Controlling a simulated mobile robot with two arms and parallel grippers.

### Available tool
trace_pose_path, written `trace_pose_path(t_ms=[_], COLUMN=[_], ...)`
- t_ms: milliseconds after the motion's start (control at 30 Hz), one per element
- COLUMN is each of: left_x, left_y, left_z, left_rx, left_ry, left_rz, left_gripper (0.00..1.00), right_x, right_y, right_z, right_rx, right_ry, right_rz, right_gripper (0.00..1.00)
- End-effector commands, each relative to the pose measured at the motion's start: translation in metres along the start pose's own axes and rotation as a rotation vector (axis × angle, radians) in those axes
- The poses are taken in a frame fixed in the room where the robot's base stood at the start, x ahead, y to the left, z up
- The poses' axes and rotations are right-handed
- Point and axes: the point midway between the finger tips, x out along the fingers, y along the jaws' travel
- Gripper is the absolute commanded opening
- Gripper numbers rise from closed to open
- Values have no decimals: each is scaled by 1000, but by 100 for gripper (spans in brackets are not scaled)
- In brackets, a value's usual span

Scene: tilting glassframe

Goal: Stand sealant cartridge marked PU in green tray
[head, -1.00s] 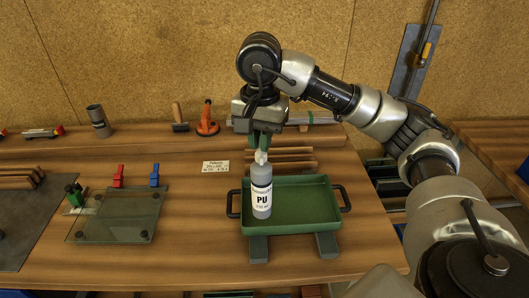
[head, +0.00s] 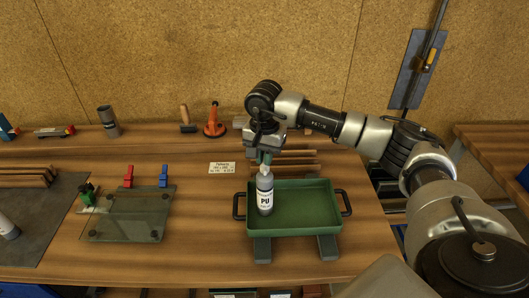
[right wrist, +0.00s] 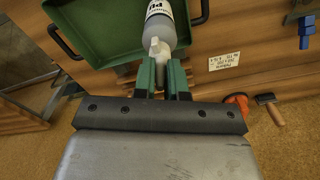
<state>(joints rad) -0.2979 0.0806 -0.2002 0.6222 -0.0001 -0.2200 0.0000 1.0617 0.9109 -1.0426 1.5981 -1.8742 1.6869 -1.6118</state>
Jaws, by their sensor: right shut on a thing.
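The sealant cartridge (head: 265,194) is a grey-white bottle marked PU. It is upright inside the left part of the green tray (head: 318,219). I cannot tell whether its base touches the tray floor. My right gripper (head: 265,158) is above it, shut on its pale nozzle. The right wrist view shows the cartridge (right wrist: 162,22) beyond the green fingers (right wrist: 160,78), with its label upside down, and the tray (right wrist: 98,38) at upper left. My left gripper is not in view.
The tray has black side handles and stands on two dark strips (head: 328,246). To the left lie a glass pane (head: 125,217) with red and blue clamps, and a dark mat (head: 40,235). Wooden strips (head: 290,167) lie behind the tray. A red suction lifter (head: 213,122) stands farther back.

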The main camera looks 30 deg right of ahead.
Motion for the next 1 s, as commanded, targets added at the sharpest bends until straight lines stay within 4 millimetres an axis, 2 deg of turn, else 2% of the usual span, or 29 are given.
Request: trace_pose_path(t_ms=[200, 233, 400, 767, 867, 1000], left_x=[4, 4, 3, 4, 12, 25], left_y=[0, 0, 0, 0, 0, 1], left_z=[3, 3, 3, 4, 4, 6], left_rx=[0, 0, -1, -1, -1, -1], left_ry=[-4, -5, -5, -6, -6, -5], left_rz=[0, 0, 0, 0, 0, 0], left_gripper=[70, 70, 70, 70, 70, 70], right_x=[3, 2, 2, -4, -17, -47], right_y=[0, 0, 0, -1, -1, -1], right_z=[0, 0, 0, 0, -1, 0], right_rx=[0, 0, 0, 1, 1, 0], right_ry=[0, 0, 0, 1, 4, 4], right_rz=[-2, 0, 0, -3, -4, -7], right_gripper=[0, 15, 38, 38, 38, 38])
